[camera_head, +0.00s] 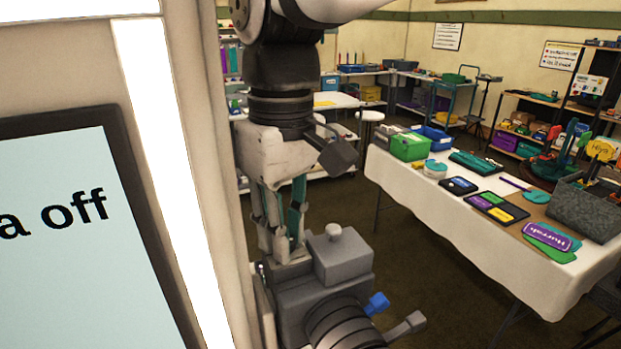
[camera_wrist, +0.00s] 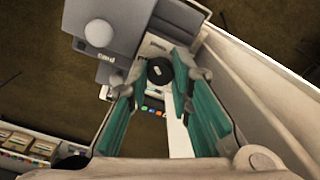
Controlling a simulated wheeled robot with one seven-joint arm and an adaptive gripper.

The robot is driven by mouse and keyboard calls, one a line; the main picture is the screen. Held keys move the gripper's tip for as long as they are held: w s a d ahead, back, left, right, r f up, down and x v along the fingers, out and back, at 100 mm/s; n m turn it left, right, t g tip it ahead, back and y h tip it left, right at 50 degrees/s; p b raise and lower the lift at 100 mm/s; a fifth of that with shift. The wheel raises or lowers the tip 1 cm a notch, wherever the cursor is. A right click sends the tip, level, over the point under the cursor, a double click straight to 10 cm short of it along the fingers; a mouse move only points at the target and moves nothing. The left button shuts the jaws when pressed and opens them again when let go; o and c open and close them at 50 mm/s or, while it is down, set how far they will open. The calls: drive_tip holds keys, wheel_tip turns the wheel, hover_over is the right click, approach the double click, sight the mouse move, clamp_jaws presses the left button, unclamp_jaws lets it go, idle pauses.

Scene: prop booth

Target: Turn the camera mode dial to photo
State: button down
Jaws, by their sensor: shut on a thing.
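The grey camera (camera_head: 295,303) sits below my gripper in the head view, with a ribbed lens at its front. Its grey body (camera_wrist: 110,22) with a round light knob shows at the upper left of the wrist view. The dark round mode dial (camera_wrist: 160,71) has a small pale mark and lies between my fingertips. My gripper (camera_wrist: 164,80) has teal-lined fingers and is shut on the dial from both sides. In the head view my gripper (camera_head: 278,243) points down at the camera's top, behind its raised block, which hides the dial. The dial's setting is too small to read.
A screen (camera_head: 70,225) at the left shows "a off", its start cut off. A bright light strip (camera_head: 165,150) and a pale booth wall stand close beside my gripper. A blue knob (camera_head: 377,303) and a grey lever (camera_head: 405,327) stick out near the lens. A cluttered table (camera_head: 470,230) stands right.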

drive_tip(key=c, duration=1.4)
unclamp_jaws()
wheel_tip(320, 180, up, 12)
drive_tip(key=shift+d, duration=0.1)
drive_tip(key=shift+w, duration=0.1)
